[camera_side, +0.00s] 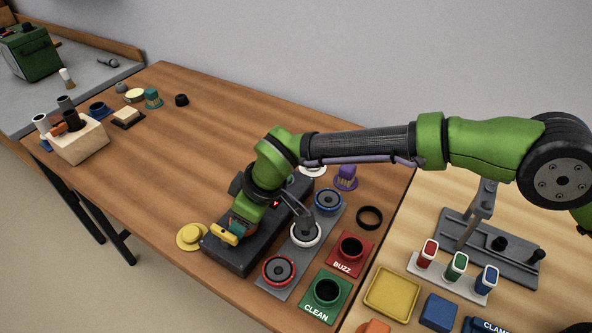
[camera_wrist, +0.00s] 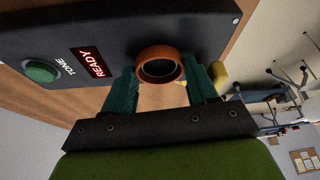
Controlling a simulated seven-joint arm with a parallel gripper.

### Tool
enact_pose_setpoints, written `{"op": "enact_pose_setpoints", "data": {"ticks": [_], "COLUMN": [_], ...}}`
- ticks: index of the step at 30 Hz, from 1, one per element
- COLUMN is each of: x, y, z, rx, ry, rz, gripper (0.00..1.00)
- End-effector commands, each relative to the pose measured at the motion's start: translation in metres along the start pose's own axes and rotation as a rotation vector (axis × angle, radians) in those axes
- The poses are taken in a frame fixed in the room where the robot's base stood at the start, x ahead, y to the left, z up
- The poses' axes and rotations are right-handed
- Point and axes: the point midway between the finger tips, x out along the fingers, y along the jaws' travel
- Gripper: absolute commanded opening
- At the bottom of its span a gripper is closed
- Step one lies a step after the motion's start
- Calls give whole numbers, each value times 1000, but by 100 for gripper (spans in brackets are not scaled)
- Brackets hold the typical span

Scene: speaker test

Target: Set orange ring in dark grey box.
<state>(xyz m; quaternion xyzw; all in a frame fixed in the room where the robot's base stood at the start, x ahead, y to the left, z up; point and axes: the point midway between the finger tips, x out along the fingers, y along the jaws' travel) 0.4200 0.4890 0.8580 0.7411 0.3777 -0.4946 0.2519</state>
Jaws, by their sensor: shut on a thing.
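The dark grey box (camera_side: 225,253) lies on the wooden table with my gripper (camera_side: 236,229) low over its near left part. In the wrist view the box (camera_wrist: 135,20) fills the top, with a red READY display (camera_wrist: 88,65) and a green TONE button (camera_wrist: 41,71). The orange ring (camera_wrist: 160,51) is between the teal fingers of my gripper (camera_wrist: 161,78), which is shut on it. The ring is at or very close to the box's face; I cannot tell whether it is seated in it. The arm hides the ring in the side view.
A yellow round piece (camera_side: 192,236) lies close left of the box. A grey plate (camera_side: 318,232) with speaker parts lies to its right, beside the red BUZZ holder (camera_side: 345,264) and green CLEAN holder (camera_side: 323,303). A black ring (camera_side: 369,217) lies farther right. The table's left middle is clear.

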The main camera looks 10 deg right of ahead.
Motion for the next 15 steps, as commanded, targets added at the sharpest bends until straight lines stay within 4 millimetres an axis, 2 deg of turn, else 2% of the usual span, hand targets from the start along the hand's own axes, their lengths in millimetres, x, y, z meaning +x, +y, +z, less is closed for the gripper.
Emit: {"op": "enact_pose_setpoints", "data": {"ticks": [9,10,15], "x": [3,3,3], "y": [0,0,-1], "z": [1,1,1], "rx": [0,0,0], "ry": [0,0,0], "rz": [0,0,-1], "gripper": [31,59,85]}}
